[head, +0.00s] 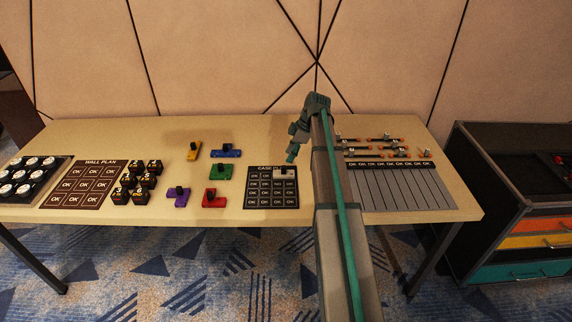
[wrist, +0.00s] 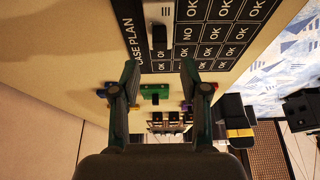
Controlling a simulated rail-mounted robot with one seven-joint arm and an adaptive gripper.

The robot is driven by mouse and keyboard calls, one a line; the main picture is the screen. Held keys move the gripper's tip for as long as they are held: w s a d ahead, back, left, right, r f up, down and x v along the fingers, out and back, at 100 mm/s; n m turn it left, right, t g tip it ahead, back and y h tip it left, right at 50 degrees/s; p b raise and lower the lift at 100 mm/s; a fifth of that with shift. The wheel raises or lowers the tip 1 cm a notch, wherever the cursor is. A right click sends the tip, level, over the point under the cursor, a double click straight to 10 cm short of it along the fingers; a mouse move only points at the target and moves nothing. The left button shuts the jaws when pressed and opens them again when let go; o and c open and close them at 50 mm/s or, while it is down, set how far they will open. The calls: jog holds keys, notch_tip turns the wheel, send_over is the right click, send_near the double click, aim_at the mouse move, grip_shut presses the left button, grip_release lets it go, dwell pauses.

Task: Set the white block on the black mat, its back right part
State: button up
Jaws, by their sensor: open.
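The white block (head: 290,175) lies on the black mat (head: 253,190) marked CASE PLAN, at its back right part. My gripper (head: 291,159) is just above and behind the block in the head view. In the wrist view, my gripper (wrist: 160,74) has its fingers spread apart with nothing held between them, clear of the knob.
Yellow (head: 193,151), blue (head: 226,151), green (head: 221,172), purple (head: 178,198) and red (head: 214,198) blocks stand left of the mat. Dark cubes (head: 121,196) and the wall plan board (head: 68,198) are farther left. A grey lined board (head: 390,190) lies right, partly behind my arm.

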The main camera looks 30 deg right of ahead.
jog(key=v, duration=0.4)
jog(key=shift+d+r, duration=0.1)
jog(key=shift+r, duration=0.25)
